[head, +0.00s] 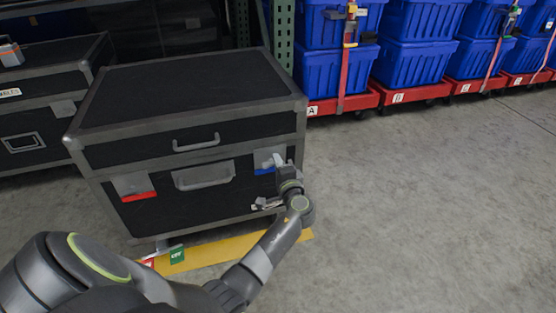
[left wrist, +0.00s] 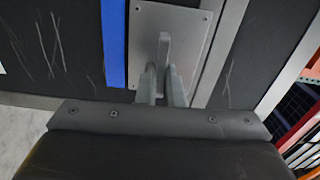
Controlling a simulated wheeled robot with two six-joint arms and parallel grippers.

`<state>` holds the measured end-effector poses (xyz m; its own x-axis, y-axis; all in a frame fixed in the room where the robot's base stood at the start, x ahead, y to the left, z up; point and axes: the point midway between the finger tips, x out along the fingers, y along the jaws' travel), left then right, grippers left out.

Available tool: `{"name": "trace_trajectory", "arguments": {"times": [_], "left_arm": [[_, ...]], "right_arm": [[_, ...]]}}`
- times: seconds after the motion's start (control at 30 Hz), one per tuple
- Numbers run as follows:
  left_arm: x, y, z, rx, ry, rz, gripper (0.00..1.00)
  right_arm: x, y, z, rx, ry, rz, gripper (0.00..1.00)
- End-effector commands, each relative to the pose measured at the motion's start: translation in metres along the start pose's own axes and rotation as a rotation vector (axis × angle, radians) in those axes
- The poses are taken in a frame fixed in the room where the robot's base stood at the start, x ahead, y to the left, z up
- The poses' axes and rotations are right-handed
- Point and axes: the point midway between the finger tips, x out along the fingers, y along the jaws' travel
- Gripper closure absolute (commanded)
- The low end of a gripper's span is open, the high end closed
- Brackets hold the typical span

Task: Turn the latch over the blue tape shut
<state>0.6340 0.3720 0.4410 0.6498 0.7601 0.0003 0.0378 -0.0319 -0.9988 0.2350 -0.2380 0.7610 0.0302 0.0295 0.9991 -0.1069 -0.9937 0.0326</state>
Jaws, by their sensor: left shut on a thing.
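A black case (head: 150,165) with grey metal edges stands on the floor. Its right latch has a grey plate (head: 264,155) with a strip of blue tape (head: 263,171) below it. My left gripper (head: 281,170) is at this latch. In the left wrist view, its two fingers (left wrist: 164,86) are shut on the upright latch lever (left wrist: 164,48) in front of the plate (left wrist: 190,25), and the blue tape (left wrist: 114,45) runs beside the plate. The gripper partly hides the latch in the head view. My right gripper is not in view.
The left latch plate (head: 131,183) has red tape (head: 139,197). Handles (head: 204,176) sit on the case front. A yellow floor strip (head: 205,252) lies before the case. Blue totes (head: 415,68) on red dollies (head: 345,104) stand at the back right. The floor at right is clear.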

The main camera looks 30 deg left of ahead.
Motion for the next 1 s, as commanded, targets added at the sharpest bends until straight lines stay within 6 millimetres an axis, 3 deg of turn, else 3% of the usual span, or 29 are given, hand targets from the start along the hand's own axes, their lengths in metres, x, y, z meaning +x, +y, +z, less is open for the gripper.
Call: {"name": "trace_trajectory", "arguments": {"times": [0.67,0.7,0.83,1.0], "left_arm": [[0.0003,0.0022,0.0017,0.070,-0.003,0.001,1.00],[0.0003,0.0022,0.0017,0.070,-0.004,0.001,0.90],[0.0003,0.0019,0.0015,0.069,-0.003,0.001,0.73],[0.0002,0.0014,0.0008,0.067,-0.002,0.000,0.71]], "right_arm": [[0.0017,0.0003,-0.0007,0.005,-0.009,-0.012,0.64],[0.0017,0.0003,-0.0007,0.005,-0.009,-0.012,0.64],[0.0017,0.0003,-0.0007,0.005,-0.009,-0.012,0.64],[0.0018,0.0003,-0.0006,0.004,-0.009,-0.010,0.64]]}}
